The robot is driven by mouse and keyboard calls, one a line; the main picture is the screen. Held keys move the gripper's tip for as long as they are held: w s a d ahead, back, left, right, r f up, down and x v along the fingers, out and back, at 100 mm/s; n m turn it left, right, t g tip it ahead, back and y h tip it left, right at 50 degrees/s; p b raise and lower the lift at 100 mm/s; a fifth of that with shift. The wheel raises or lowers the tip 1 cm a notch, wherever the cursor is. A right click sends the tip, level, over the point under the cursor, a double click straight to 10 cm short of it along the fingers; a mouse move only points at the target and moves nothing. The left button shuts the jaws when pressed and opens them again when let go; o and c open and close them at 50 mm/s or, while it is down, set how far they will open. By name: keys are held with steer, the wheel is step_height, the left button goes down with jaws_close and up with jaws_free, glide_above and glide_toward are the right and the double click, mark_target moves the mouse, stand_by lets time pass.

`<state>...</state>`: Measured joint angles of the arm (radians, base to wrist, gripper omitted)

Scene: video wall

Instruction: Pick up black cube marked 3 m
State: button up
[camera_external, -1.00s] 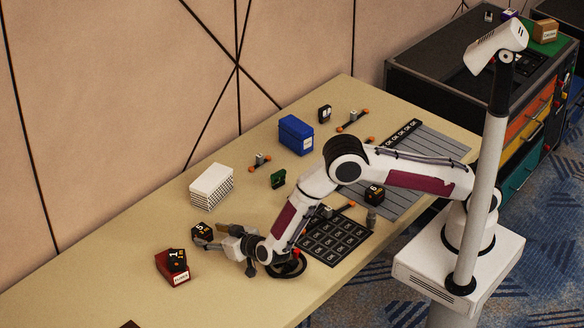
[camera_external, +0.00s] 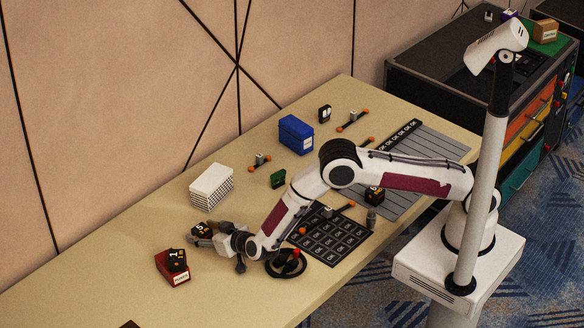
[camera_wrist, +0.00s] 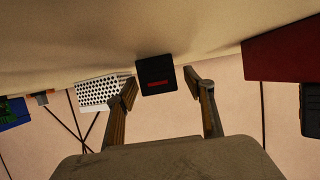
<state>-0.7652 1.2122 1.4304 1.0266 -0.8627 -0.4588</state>
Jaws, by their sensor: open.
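A third black cube (camera_external: 374,195) stands near the arm.
The red box also shows in the wrist view (camera_wrist: 285,57), right of the fingers. A white perforated block (camera_external: 211,186) stands behind the gripper. A black ring-shaped object (camera_external: 287,266) and a dark grid mat (camera_external: 330,237) lie to the right. The table's left end is mostly clear.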

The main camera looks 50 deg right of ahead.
steer(key=shift+w+f, duration=0.15)
steer(key=shift+w, duration=0.25)
steer(key=c, duration=1.2)
